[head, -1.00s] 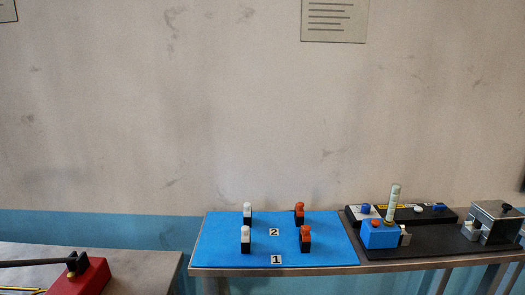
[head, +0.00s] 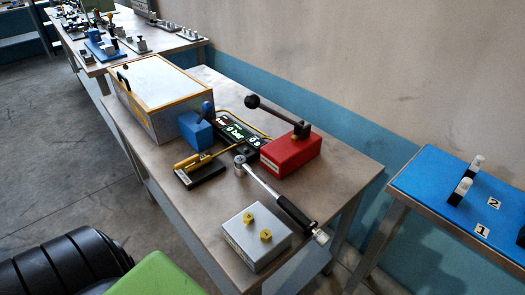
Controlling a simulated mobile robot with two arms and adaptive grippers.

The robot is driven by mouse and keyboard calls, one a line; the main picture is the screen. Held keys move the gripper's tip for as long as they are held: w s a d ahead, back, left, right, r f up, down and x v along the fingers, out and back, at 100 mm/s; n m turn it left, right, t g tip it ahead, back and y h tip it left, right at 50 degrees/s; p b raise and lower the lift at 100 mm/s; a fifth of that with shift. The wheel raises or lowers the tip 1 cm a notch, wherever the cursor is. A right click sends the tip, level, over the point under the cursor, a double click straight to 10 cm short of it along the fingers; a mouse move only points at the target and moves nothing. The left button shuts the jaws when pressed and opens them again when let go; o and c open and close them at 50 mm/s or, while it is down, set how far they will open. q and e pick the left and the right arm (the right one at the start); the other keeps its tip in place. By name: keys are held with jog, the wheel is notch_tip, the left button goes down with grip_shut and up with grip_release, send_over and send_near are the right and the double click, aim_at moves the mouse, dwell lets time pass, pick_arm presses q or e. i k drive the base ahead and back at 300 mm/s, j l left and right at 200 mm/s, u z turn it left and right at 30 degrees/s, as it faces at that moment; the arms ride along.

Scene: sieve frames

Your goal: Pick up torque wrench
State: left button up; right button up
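The torque wrench (head: 266,186) lies on the metal table (head: 150,160) in the head view. Its silver ratchet head points to the back left and its dark handle to the front right. The silver handle end (head: 320,237) reaches the table's right front edge. Neither of my grippers is in view, and nothing is seen touching the wrench.
A red block (head: 290,152) with a black lever stands behind the wrench. A black-and-yellow tool (head: 200,170), a blue block (head: 196,131) and a large case (head: 160,90) are left. A blue-topped table (head: 440,190) stands right.

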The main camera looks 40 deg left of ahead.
aim_at(241, 168)
jog(key=u, duration=1)
